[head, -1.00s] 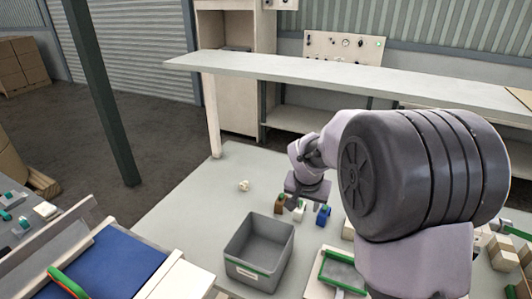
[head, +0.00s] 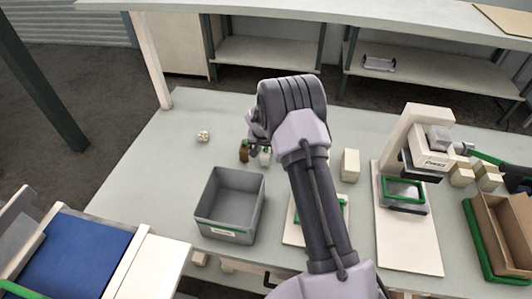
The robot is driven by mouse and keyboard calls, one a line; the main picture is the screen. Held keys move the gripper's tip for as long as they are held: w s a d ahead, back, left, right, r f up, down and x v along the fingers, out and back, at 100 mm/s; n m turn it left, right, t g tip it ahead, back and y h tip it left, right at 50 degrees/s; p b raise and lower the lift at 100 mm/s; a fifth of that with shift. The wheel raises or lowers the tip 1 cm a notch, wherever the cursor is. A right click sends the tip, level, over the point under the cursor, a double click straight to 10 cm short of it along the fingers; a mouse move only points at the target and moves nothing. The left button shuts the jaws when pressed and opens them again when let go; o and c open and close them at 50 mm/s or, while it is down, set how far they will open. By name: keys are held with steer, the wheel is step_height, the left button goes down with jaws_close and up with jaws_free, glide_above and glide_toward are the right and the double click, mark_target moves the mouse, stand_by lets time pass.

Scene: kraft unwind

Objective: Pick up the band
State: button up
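A small crumpled cream-coloured piece (head: 203,136) lies on the grey table (head: 165,150) at the left in the head view. It may be the band, but it is too small to tell. My gripper (head: 257,146) is to its right, at the small items on the table, mostly hidden behind my own arm. I cannot see its fingertips clearly, nor whether it holds anything. A small brown item (head: 244,152) and a white item (head: 265,157) stand just below it.
A grey bin (head: 229,207) stands in front of these items. To the right are a cream block (head: 350,164), a press (head: 412,150) and a cardboard box (head: 506,232). A raised shelf (head: 330,17) runs along the back.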

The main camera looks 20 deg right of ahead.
steer(key=shift+x, duration=0.9)
steer(key=shift+r, duration=0.1)
steer(key=shift+c, duration=0.2)
steer(key=c, duration=0.8)
